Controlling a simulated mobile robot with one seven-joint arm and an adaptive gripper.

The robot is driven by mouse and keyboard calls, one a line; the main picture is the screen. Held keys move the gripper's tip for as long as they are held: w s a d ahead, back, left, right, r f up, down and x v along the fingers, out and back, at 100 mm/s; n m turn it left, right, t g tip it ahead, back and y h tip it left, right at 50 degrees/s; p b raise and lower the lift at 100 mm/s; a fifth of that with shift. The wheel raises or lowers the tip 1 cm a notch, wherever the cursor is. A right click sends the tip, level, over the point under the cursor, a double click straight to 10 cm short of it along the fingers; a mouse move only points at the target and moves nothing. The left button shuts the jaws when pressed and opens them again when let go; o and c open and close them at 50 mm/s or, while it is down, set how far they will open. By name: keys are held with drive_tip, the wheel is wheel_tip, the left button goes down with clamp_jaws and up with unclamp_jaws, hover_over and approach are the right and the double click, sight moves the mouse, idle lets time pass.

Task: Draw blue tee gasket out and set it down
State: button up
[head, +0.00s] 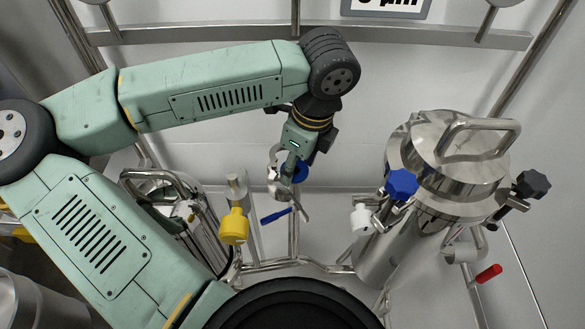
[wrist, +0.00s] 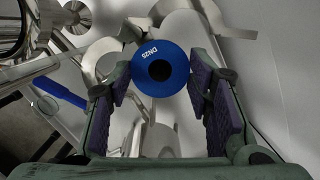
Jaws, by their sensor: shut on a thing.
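The blue tee gasket (wrist: 143,80) is a ring with a dark central hole and "DN25" printed on its face. It sits between the fingertips of my gripper (wrist: 162,84), which is shut on it by its sides. In the head view the gasket (head: 299,173) shows as a small blue disc beside my gripper (head: 288,166), near a steel pipe fitting. A curved steel clamp piece (wrist: 103,58) lies just left of the gasket in the wrist view. Whether the gasket still touches the fitting I cannot tell.
A blue-handled valve (head: 276,215) is just below my gripper. A yellow knob (head: 234,227) stands to the left. A steel tank (head: 455,165) with blue, white and black knobs stands at right. A red handle (head: 488,273) is lower right.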

sight(296, 171)
drive_tip(key=shift+c, duration=1.5)
drive_tip(key=shift+r, duration=0.75)
drive_tip(key=shift+r+p, duration=1.3)
drive_tip(key=shift+r, duration=1.6)
